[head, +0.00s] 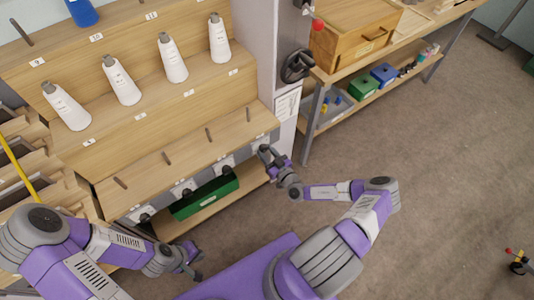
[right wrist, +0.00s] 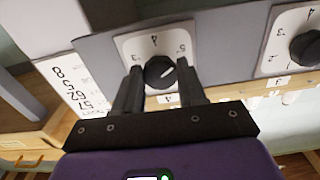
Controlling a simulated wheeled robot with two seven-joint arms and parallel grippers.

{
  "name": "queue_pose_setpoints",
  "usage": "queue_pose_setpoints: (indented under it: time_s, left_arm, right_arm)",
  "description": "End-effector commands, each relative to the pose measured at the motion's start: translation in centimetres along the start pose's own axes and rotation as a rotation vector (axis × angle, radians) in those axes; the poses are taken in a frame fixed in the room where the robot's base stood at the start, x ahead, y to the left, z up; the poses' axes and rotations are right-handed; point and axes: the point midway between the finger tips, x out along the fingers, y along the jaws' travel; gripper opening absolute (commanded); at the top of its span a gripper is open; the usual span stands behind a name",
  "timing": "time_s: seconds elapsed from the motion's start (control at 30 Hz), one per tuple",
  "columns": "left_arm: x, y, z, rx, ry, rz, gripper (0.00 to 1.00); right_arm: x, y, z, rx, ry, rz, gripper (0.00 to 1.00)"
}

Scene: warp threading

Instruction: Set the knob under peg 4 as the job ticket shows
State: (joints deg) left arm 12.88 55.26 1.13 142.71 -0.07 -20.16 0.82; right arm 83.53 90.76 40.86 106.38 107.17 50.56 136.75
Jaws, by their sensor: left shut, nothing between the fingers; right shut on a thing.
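My right gripper (head: 266,152) is at the right end of the rack's knob row. In the right wrist view its fingers (right wrist: 160,88) are shut on a dark round knob (right wrist: 159,72), one finger on each side. The knob sits on a white dial plate (right wrist: 134,44) with numbers around it and a small label reading 4 beside it. A light mark shows near the knob's right edge; its exact setting is unclear. The job ticket (head: 287,105) hangs on the grey post; its printed figures also show in the right wrist view (right wrist: 72,92). My left gripper (head: 193,267) is shut and empty, low before the rack.
Another knob (right wrist: 306,47) with its dial is beside the held one. Several white cones (head: 122,82) stand on the rack above a row of pegs. A green box (head: 205,196) lies on the shelf below the knobs. A workbench stands right of the post; the floor is open.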

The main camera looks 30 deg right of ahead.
Motion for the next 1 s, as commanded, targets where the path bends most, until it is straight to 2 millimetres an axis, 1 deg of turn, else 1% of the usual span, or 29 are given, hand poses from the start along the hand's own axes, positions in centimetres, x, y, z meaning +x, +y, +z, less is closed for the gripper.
queue_pose_setpoints:
  time_s: [0.2,0.67,0.7,0.83,0.87,1.0]
  left_arm:
    - [0.18,-0.07,-0.01,0.000,0.000,0.000,0.00]
    - [0.19,-0.07,-0.01,0.000,0.000,0.000,0.00]
    - [0.19,-0.07,-0.01,0.000,0.000,0.000,0.00]
    - [0.19,-0.07,-0.01,0.000,0.000,0.000,0.00]
    - [0.19,-0.07,-0.01,0.000,0.000,0.000,0.00]
    - [0.20,-0.07,-0.01,0.000,0.000,0.000,0.00]
  right_arm:
    - [0.01,-0.08,-0.03,0.054,0.000,-0.002,0.10]
    - [0.01,-0.08,-0.07,0.067,0.001,-0.001,0.10]
    - [0.01,-0.08,-0.07,0.067,0.001,-0.001,0.43]
    - [0.01,-0.06,-0.06,0.066,0.001,-0.001,0.63]
    - [0.01,-0.06,-0.06,0.066,0.001,-0.001,0.66]
    - [0.01,-0.03,-0.04,0.065,0.001,0.000,0.66]
